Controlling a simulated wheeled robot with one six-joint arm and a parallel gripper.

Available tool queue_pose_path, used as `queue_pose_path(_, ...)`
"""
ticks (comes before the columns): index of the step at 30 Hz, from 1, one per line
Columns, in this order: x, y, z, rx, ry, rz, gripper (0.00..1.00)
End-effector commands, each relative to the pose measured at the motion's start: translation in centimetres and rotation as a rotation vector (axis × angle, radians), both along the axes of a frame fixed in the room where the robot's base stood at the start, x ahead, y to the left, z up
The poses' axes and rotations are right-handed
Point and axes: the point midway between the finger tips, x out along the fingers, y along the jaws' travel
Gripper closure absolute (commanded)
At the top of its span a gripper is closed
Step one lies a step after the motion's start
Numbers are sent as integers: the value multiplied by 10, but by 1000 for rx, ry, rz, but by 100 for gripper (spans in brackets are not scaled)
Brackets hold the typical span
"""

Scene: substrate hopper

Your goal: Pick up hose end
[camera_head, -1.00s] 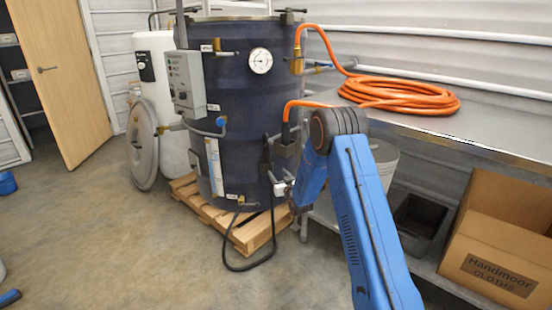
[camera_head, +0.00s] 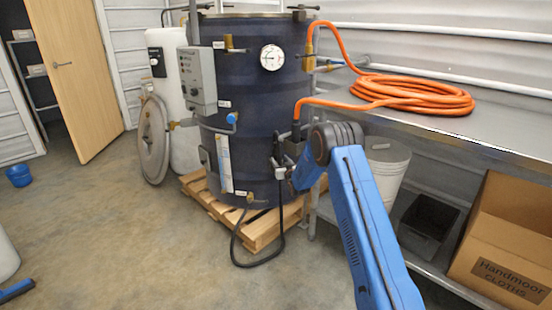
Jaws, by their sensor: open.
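The orange hose (camera_head: 415,95) lies coiled on the metal bench. One length runs from the coil to a brass fitting high on the dark blue drum. Another runs left off the bench and bends down to a dark hose end (camera_head: 296,128) in front of the drum. My gripper (camera_head: 279,168) is just below and left of this end, close to the drum's side. It is open. Its fingers are small and partly lost against the dark drum, and I cannot tell whether they touch anything.
The drum (camera_head: 255,110) stands on a wooden pallet (camera_head: 262,232), with a black hose (camera_head: 236,250) looping to the floor. The bench (camera_head: 500,135) is at right, above a grey bucket (camera_head: 388,165), a black bin (camera_head: 428,222) and a cardboard box (camera_head: 505,240).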

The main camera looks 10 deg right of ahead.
Motion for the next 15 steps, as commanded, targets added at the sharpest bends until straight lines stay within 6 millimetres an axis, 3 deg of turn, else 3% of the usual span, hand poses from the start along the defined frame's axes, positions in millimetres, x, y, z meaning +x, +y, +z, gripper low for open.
queue_pose_path(9, 39, 7, 4, -1, -2, 0, 50)
queue_pose_path(15, 50, 8, 4, -1, -1, 0, 50)
